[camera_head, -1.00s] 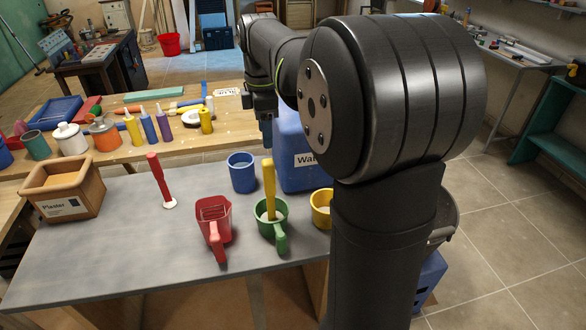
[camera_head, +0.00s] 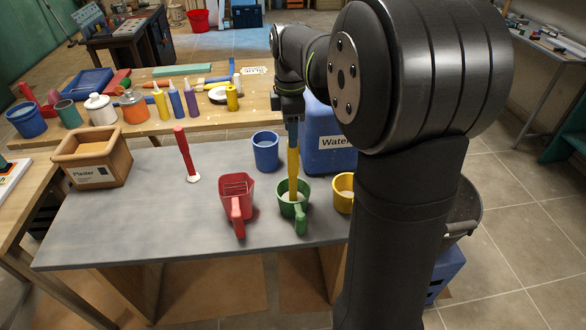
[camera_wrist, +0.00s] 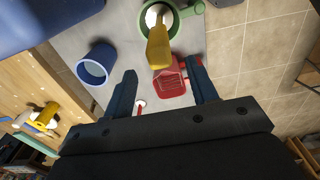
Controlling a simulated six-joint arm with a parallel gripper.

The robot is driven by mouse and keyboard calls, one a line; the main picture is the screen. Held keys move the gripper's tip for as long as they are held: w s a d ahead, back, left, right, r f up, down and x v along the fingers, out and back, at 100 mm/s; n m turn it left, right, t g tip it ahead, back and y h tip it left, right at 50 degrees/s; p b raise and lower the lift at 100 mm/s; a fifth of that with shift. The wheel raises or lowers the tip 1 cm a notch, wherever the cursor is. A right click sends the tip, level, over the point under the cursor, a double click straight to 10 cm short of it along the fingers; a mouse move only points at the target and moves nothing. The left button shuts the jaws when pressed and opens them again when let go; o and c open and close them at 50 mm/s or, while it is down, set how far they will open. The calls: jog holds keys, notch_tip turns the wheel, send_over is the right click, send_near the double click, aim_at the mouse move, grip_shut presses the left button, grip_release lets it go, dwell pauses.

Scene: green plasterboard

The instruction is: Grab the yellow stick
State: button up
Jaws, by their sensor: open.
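The yellow stick (camera_head: 293,175) stands nearly upright in the green cup (camera_head: 301,208), which has a green handle facing the front of the grey table. Its lower end is hidden in the cup. My gripper (camera_head: 292,138) points down at the top of the stick. In the wrist view, my gripper (camera_wrist: 162,67) is open, and the top of the yellow stick (camera_wrist: 158,50) shows in line with the gap between its two fingertips. I cannot tell whether the stick's top is inside the gap or just below it. No finger is seen closed on it.
A red scoop-like cup (camera_head: 237,203) stands left of the green cup, and a yellow cup (camera_head: 344,192) right of it. A blue cup (camera_head: 266,151) and a blue water container (camera_head: 328,147) stand behind. A red stick (camera_head: 185,155) and plaster box (camera_head: 93,160) are further left.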

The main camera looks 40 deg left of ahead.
jog(key=shift+w+d+f, duration=0.1)
jog(key=shift+d+f, duration=0.05)
jog(key=shift+f, duration=1.3)
jog(key=shift+w+d+f, duration=0.1)
jog(key=shift+f, duration=1.35)
grip_shut()
